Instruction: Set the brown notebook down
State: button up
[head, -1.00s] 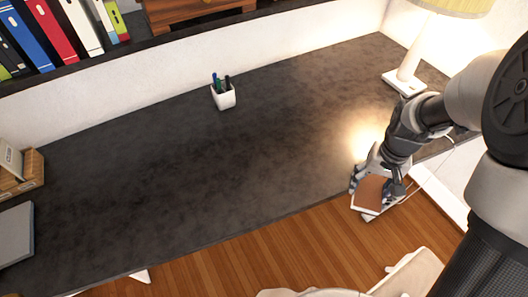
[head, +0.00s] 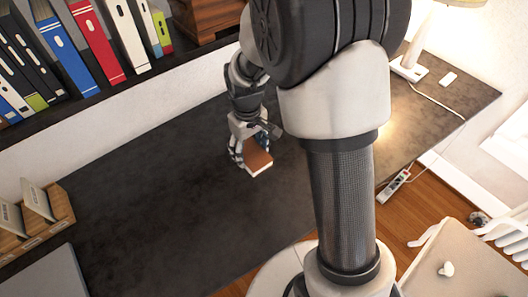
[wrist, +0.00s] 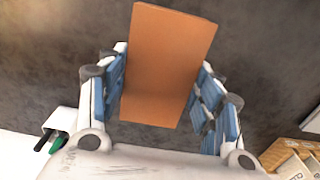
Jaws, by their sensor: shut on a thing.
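The brown notebook (head: 257,161) has a brown cover and pale page edges. My gripper (head: 250,150) is shut on it, with a finger on each side, over the dark desk (head: 150,200). In the wrist view the notebook (wrist: 165,70) sits between the blue-padded fingers (wrist: 160,95). I cannot tell whether its underside touches the desk.
In the wrist view a white pen cup (wrist: 62,122) is at lower left and a wooden organizer (wrist: 290,155) at lower right. A lamp (head: 410,65) stands at the back right. Binders (head: 90,40) line the shelf.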

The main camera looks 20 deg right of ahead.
aim_at(252, 189)
notch_tip(252, 189, down, 20)
jog(key=b, duration=0.5)
jog(key=shift+a+r+b, duration=0.1)
jog(key=shift+r+b, duration=0.15)
jog(key=shift+b, duration=0.05)
jog(key=shift+f, duration=0.1)
jog(key=shift+f, duration=0.15)
jog(key=o, duration=1.2)
jog(key=shift+c, duration=0.2)
